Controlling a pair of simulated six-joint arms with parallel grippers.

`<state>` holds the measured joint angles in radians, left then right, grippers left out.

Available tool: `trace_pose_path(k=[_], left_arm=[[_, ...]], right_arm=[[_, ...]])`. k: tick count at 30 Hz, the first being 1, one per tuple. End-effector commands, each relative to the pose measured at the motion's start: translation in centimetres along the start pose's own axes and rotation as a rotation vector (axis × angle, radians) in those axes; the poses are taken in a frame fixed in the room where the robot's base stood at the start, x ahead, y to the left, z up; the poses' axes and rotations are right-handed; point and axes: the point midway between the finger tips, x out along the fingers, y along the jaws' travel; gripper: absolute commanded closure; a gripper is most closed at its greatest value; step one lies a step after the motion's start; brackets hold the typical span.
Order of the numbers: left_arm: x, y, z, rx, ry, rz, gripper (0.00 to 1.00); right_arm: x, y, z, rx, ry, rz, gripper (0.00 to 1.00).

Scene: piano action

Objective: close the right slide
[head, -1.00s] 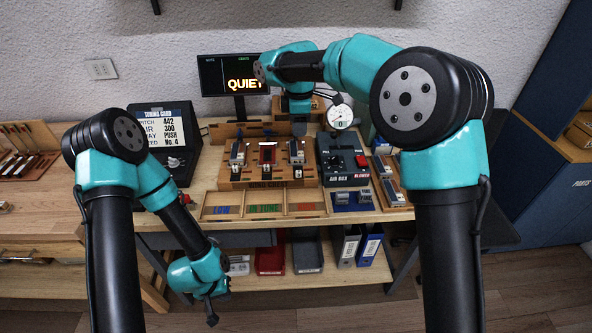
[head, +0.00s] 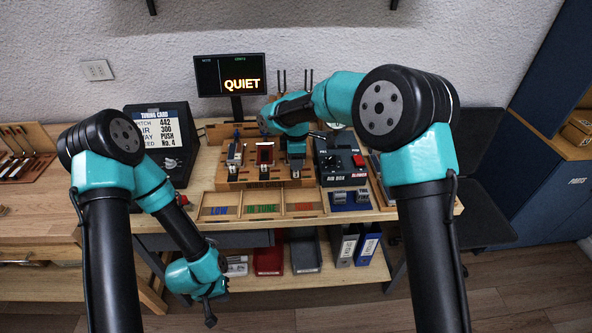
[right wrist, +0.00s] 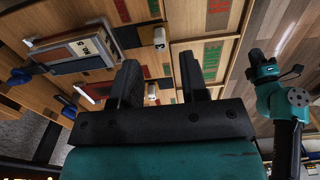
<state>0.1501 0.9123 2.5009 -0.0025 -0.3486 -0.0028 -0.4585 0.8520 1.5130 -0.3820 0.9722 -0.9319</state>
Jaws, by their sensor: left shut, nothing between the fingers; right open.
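The wooden action block (head: 262,184) stands on the bench with the left slide unit (head: 234,155) and middle slide unit (head: 265,154) in view. My right gripper (head: 296,174) is over the block's right end and hides most of the right slide there. In the right wrist view its two dark fingers (right wrist: 158,82) are spread, with wood and a small pale knob (right wrist: 152,90) showing between them. I cannot tell whether they touch the knob, or how far the slide is out. My left gripper (head: 210,316) hangs low in front of the bench, shut and empty.
The air box (head: 340,162) stands close to the right of my right gripper. Shallow parts trays (head: 262,206) lie in front of the block. A screen reading QUIET (head: 230,76) and a tuning card (head: 158,130) stand behind and to the left.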

Motion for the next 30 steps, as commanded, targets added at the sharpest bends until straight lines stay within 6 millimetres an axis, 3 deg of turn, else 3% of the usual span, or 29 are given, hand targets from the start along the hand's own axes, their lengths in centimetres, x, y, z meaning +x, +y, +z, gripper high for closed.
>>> trace_pose_path(k=[3,9,20,30], left_arm=[[0.0,0.0,0.0,0.000,0.000,0.000,1.00],[0.0,0.0,0.0,0.000,0.000,0.000,1.00],[0.0,0.0,0.0,0.000,0.000,0.000,1.00],[0.0,0.0,0.0,0.000,0.000,0.000,1.00]], right_arm=[[2.0,-0.1,0.0,-0.001,0.000,-0.003,0.60],[4.1,0.0,0.0,0.000,0.000,-0.001,0.60],[4.6,0.0,0.0,0.000,0.000,0.000,0.60],[4.6,0.0,0.0,0.000,0.001,0.000,0.91]])
